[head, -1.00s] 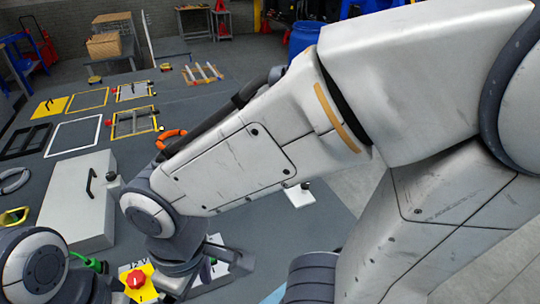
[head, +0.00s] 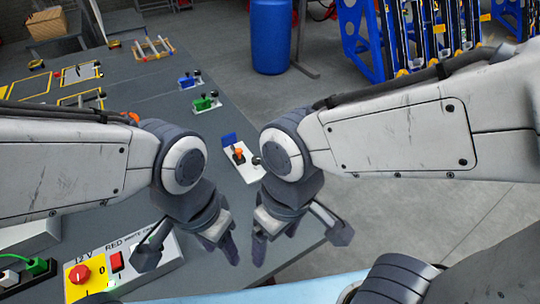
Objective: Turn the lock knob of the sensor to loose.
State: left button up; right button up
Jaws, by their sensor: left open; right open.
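A white plate (head: 246,171) with an upright blue panel, an orange-topped part (head: 238,155) and a small dark knob (head: 256,160) lies near the table's right edge. It may be the sensor with its lock knob; it is too small to tell. My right arm's wrist is close to its right side in the picture. My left gripper (head: 219,243) is open and points down in front of the plate. My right gripper (head: 272,240) is open beside it, near the table edge. Neither gripper touches the plate or holds anything.
A panel with a red knob on yellow (head: 79,275) and a red switch (head: 115,261) is at front left. Green (head: 206,103) and blue (head: 189,80) units stand farther back on the grey table. A blue barrel (head: 271,37) stands on the floor beyond.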

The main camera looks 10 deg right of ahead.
aim_at(255, 160)
jog(key=z, duration=0.55)
jog(key=k, duration=0.6)
jog(key=z, duration=0.8)
jog(key=i, duration=0.75)
jog(key=u, duration=0.45)
jog(key=i, duration=0.55)
jog(key=u, duration=0.95)
jog(key=i, duration=0.3)
jog(key=u, duration=0.35)
